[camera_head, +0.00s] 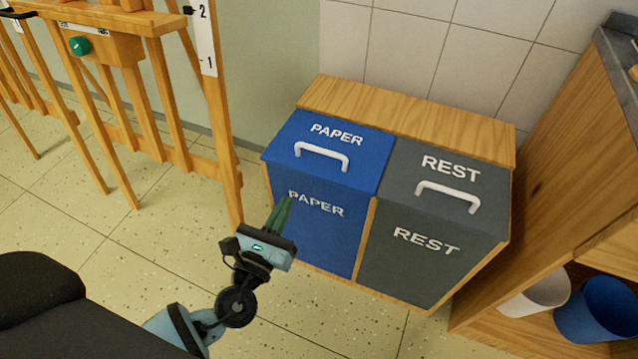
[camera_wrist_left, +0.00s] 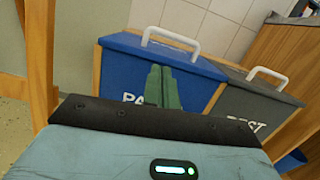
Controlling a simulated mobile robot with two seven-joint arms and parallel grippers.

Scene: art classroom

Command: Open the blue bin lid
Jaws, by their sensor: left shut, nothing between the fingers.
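The blue bin lid (camera_head: 328,149) marked PAPER is shut flat on the blue bin (camera_head: 315,228), with a white handle (camera_head: 321,154) on top. In the left wrist view the blue lid (camera_wrist_left: 205,80) and its white handle (camera_wrist_left: 170,44) are ahead of the fingers. My left gripper (camera_head: 283,204) is in front of the blue bin, below the lid's height in the picture and apart from the handle. Its green fingers (camera_wrist_left: 162,88) are shut together with nothing between them. My right gripper is not in view.
A grey REST bin (camera_head: 415,246) with a shut lid stands to the right of the blue one. A wooden easel (camera_head: 225,165) is on the left. A wooden shelf (camera_head: 545,170) with a white bucket (camera_head: 537,295) and a blue bucket (camera_head: 598,310) is on the right.

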